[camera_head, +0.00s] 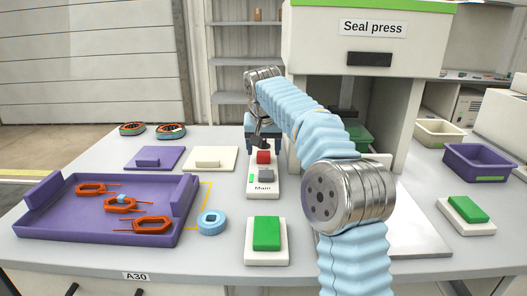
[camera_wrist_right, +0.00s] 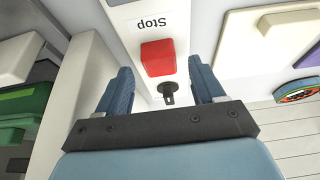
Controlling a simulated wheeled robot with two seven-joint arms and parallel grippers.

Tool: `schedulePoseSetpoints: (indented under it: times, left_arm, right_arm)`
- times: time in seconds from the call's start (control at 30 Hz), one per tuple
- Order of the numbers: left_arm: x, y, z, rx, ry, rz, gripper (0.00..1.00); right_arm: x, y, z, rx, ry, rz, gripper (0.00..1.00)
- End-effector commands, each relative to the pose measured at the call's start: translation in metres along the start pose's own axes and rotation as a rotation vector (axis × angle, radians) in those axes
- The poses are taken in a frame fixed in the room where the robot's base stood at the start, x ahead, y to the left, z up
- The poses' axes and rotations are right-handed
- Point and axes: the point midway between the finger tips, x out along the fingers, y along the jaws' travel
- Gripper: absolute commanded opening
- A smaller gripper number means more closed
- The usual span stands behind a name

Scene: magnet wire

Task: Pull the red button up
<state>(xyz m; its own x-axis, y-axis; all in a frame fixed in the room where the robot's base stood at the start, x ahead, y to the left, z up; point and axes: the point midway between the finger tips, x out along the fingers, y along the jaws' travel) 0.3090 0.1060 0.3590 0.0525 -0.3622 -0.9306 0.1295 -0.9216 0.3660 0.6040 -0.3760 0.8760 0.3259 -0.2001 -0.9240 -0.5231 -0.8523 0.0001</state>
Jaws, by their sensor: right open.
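The red button (camera_head: 263,157) sits on top of a white control box (camera_head: 262,190) labelled "Main", in the middle of the table. In the right wrist view the red button (camera_wrist_right: 158,58) shows as a red block beside an upside-down "Stop" label. My right gripper (camera_head: 261,141) is at the far end of the box, just behind the button. In the right wrist view my right gripper (camera_wrist_right: 164,82) is open, its two blue fingers spread either side of the box. A small black key-like part (camera_wrist_right: 168,95) shows between the fingers. My left gripper is out of view.
A purple tray (camera_head: 100,232) with orange parts stands at left. A green button (camera_head: 266,232) on a white base is in front of the box. The seal press (camera_head: 365,45) rises behind at right. My right arm crosses above the table.

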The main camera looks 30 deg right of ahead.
Motion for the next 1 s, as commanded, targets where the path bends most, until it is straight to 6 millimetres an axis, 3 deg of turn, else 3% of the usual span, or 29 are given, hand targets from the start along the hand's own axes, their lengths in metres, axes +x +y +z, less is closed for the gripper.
schedulePoseSetpoints:
  times: [0.2, 0.47, 0.9, 1.0]
  left_arm:
    - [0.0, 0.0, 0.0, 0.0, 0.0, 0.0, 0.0]
    - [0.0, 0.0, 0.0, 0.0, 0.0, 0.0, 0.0]
    - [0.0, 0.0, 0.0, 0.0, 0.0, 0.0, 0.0]
    - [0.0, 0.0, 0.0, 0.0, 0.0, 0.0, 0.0]
  right_arm:
    - [0.018, 0.0, 0.0, -0.001, 0.0, 0.0, 0.68]
    - [0.019, 0.0, 0.0, 0.0, 0.0, 0.0, 0.68]
    - [0.019, 0.0, 0.0, 0.0, 0.0, 0.0, 0.02]
    - [0.019, 0.0, 0.0, -0.001, 0.0, 0.0, 0.0]
